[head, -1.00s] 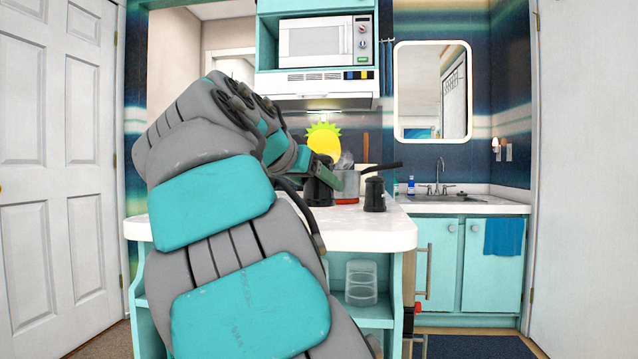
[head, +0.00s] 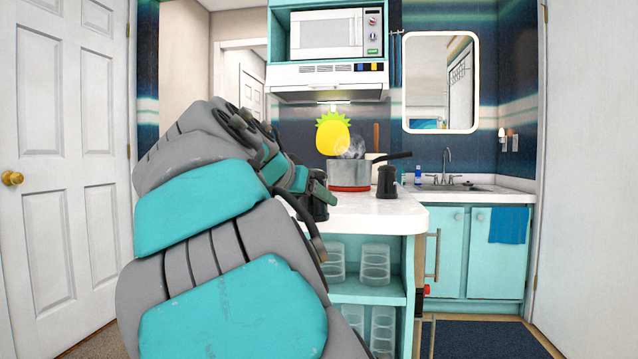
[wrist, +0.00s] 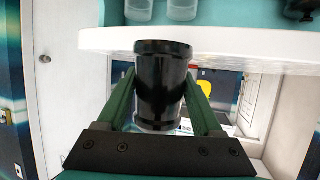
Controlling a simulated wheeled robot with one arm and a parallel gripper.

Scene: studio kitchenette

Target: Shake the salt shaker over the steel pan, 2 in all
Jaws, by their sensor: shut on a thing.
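My gripper (head: 318,190) is shut on a black cylindrical shaker (head: 319,209), which shows in the head view close to the counter's left side, in front of and left of the pan. In the wrist view, the green fingers of the gripper (wrist: 161,88) clasp the shaker (wrist: 162,95) on both sides. That view is upside down, and I cannot tell which end of the shaker is the top. No label is readable. The steel pan (head: 345,173), with a red base band and dark handle, stands on the counter. The held shaker is apart from it.
A second black shaker (head: 387,183) stands on the white counter (head: 385,213), right of the pan. Pale wisps hang above the pan. Clear cups (head: 376,266) stand on shelves below. A sink (head: 450,186) is at the back right. My arm hides the counter's left part.

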